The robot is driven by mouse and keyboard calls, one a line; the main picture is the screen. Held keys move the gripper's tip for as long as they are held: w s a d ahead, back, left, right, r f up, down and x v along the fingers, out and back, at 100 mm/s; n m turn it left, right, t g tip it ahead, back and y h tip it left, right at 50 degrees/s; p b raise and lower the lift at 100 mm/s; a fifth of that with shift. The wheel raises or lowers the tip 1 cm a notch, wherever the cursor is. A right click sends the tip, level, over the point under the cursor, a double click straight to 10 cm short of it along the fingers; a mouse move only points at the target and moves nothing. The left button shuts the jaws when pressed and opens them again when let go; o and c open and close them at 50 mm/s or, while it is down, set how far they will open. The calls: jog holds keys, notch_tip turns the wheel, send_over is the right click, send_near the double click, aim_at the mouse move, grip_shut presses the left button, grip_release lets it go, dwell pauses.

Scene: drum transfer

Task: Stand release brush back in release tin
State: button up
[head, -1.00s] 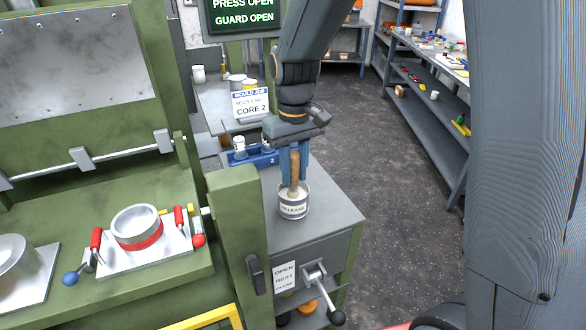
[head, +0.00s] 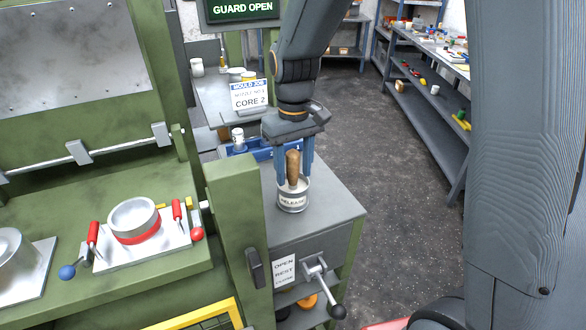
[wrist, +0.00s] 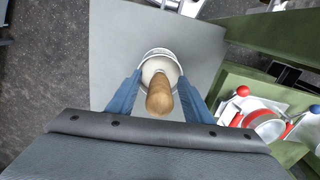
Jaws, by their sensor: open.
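The release tin (head: 293,199), a light metal can labelled RELEASE, stands on a grey bench top beside the green press. The release brush stands in the tin with its wooden handle (head: 293,165) up; its lower end is hidden inside the tin. My gripper (head: 295,178) is over the tin, pointing down, with its blue fingers apart on either side of the handle. In the wrist view the brush handle (wrist: 160,97) is between the open fingers with gaps on both sides, and the tin's rim (wrist: 160,53) shows behind it.
The green press post (head: 235,230) rises close left of the tin. A blue tray (head: 262,152) with a white container lies behind it. A lever with a black knob (head: 337,312) sticks out at the bench front. The dark floor at right is clear.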

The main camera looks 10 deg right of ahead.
aim_at(294, 150)
notch_tip(294, 150, up, 8)
jog(key=shift+f+b, duration=0.1)
jog(key=shift+b, duration=0.8)
